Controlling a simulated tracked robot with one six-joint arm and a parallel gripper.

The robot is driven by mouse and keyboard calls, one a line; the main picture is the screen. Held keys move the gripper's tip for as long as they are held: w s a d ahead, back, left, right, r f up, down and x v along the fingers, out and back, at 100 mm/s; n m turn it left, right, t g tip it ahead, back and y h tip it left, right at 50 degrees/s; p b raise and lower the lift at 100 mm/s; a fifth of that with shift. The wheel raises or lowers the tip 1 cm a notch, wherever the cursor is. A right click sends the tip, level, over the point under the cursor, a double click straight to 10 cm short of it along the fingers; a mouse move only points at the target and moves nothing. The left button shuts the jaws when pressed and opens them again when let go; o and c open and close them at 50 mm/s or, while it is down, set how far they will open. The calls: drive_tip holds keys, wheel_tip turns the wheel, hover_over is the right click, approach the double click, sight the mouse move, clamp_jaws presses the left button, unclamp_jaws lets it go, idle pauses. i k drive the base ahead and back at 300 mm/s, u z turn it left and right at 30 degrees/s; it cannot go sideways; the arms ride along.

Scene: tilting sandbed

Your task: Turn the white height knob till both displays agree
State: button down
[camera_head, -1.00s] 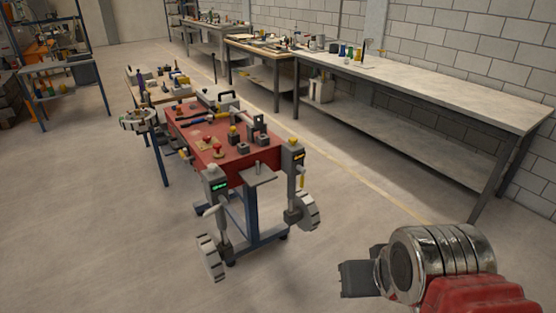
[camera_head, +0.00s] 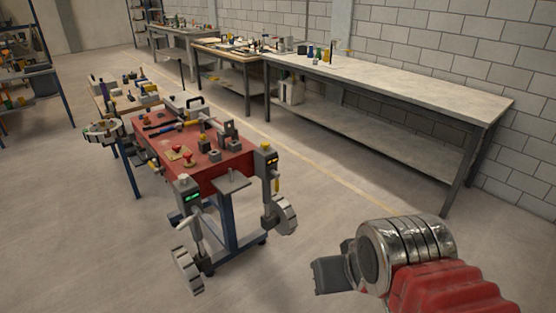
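The red-topped sandbed cart (camera_head: 218,167) stands left of centre, with two grey posts at its near side. The left post carries a small green-lit display (camera_head: 191,198). The right post carries a small orange-lit display (camera_head: 271,160). Their readings are too small to read. A pale handwheel (camera_head: 187,270) sits low by the left post, another pale handwheel (camera_head: 281,214) low by the right post. I cannot tell which part is the white height knob. My gripper (camera_head: 331,274) is at lower right, apart from the cart; only a dark grey part shows, its fingers unclear.
A long workbench (camera_head: 420,92) runs along the block wall at right. A smaller table with tools (camera_head: 128,88) stands behind the cart. A round dial-like item (camera_head: 103,131) is at the cart's left. Bare floor (camera_head: 320,190) lies between cart and workbench.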

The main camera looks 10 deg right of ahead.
sight(183, 178)
drive_tip(key=u, duration=0.05)
drive_tip(key=i, duration=0.95)
drive_tip(key=u, duration=1)
